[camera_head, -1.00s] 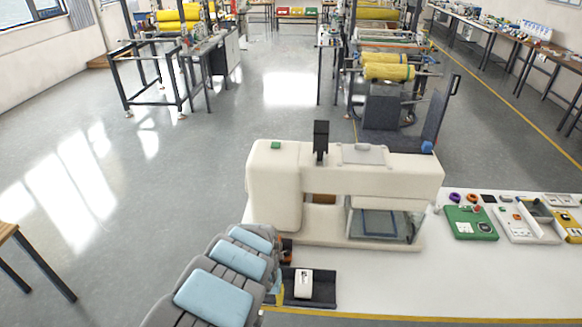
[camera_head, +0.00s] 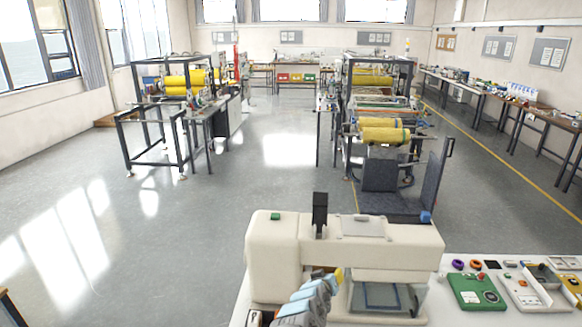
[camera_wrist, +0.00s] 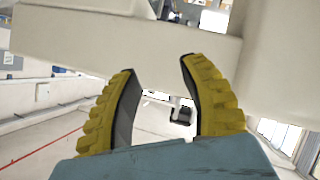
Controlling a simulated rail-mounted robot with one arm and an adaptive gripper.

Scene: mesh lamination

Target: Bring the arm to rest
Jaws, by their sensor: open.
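My gripper (camera_wrist: 158,66) fills the lower middle of the wrist view. Its two yellow ribbed fingers stand apart with nothing between them. A yellow fingertip of it (camera_head: 338,274) also shows in the head view, in front of the cream bench machine. My arm, grey with light blue covers, rises from the bottom edge of the head view and is strongly foreshortened. The cream machine (camera_head: 275,258) stands on the white table (camera_head: 455,305). A cream body (camera_wrist: 90,40) lies close beyond my fingers in the wrist view; contact cannot be told.
A green device (camera_head: 475,292) and other small items lie on the table at right. A dark blue-grey panelled stand (camera_head: 380,175) is behind the machine. Frames with yellow rolls (camera_head: 385,135) stand farther back. Open grey floor (camera_head: 200,235) lies at left.

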